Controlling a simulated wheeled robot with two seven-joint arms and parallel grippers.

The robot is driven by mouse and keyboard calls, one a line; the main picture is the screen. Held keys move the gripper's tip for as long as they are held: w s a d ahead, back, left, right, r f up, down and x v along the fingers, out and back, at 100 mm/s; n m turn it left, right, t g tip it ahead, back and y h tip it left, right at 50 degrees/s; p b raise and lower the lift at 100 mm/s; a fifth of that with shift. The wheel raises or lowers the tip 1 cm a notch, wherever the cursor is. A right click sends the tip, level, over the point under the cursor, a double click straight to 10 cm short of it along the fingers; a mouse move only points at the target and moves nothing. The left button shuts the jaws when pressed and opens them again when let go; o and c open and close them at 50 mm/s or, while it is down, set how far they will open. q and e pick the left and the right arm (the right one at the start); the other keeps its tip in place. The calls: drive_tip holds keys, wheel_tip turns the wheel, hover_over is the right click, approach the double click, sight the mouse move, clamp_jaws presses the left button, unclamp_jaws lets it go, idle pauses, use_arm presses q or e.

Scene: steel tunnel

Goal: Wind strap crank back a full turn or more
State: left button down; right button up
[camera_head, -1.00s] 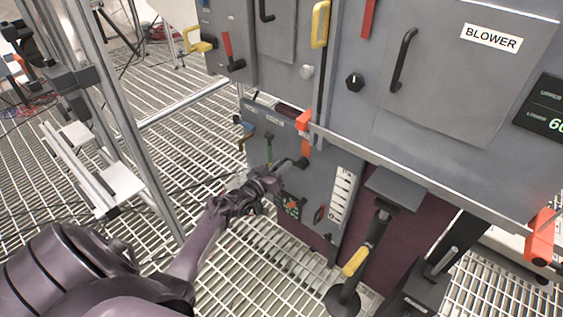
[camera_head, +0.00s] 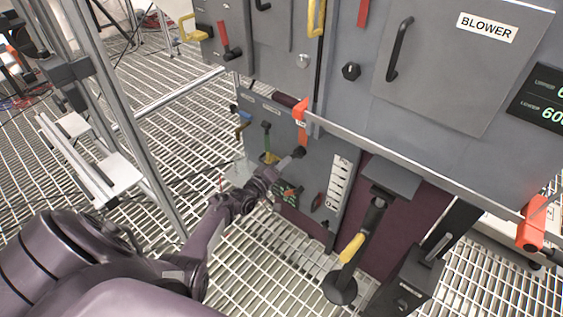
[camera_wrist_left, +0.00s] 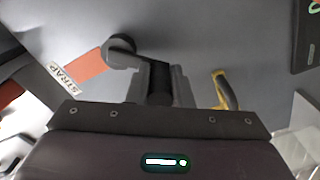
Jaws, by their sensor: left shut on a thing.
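The strap crank (camera_head: 298,153) is a dark hub and arm on the lower grey panel, below an orange strap (camera_head: 302,112). My left gripper (camera_head: 274,174) is at the crank, to the lower left of its hub. In the left wrist view the round hub (camera_wrist_left: 121,50) sits at the end of the orange strap (camera_wrist_left: 85,66), beside a STRAP label (camera_wrist_left: 62,77). There my left gripper (camera_wrist_left: 158,80) is shut on the crank's handle, which the fingers mostly hide. My right gripper is not in view.
A yellow handle (camera_head: 268,157) and a green lever (camera_head: 266,128) are close left of the crank. A black post with a yellow grip (camera_head: 351,248) stands further right. A metal frame (camera_head: 150,180) rises left, over open grating.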

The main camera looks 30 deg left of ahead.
use_arm(q)
drive_tip(key=shift+d+f, duration=0.1)
drive_tip(key=shift+f, duration=0.05)
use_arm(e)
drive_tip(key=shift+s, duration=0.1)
use_arm(q)
drive_tip(key=c, duration=1.7)
unclamp_jaws()
drive_tip(key=shift+c, duration=0.2)
drive_tip(key=shift+o, duration=0.9)
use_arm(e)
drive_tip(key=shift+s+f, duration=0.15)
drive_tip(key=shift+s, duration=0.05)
use_arm(q)
drive_tip(key=shift+s, duration=0.1)
